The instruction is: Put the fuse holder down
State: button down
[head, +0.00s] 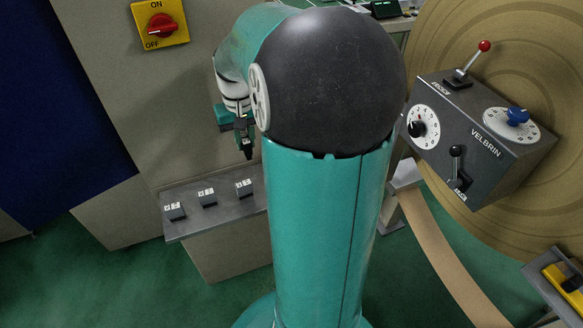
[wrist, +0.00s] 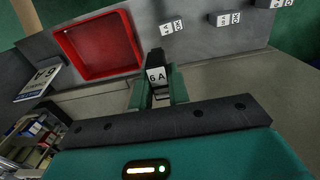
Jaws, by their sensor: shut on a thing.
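A dark fuse holder (wrist: 157,75) with a white label reading "6 A" is between the fingers of my gripper (wrist: 160,97) in the wrist view. The gripper is shut on it. In the head view my gripper (head: 241,124) points down beside my own arm, with the dark fuse holder (head: 247,150) at its tip. It appears held above the grey ledge (head: 222,214), apart from it. The fingers hide part of the holder.
Three small dark blocks with white labels sit on the ledge: left (head: 174,211), middle (head: 207,197) and right (head: 244,188). A red square tray (wrist: 66,37) lies nearby in the wrist view. A grey VELBRIN control box (head: 480,135) stands right of my arm.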

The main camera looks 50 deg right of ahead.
jog(key=s+d+f, duration=0.2)
jog(key=d, duration=0.1)
jog(key=s+d+f, duration=0.5)
jog(key=d+f, duration=0.1)
jog(key=d, duration=0.1)
jog(key=shift+s+d+f, duration=0.1)
jog(key=shift+s, duration=0.3)
jog(key=shift+d+f, duration=0.3)
jog(key=shift+f, duration=0.2)
jog(key=f, duration=0.3)
jog(key=shift+s+d+f, duration=0.15)
jog(key=shift+d+f, duration=0.05)
jog(key=c, duration=1.3)
grip_release()
jog(key=shift+c, duration=0.2)
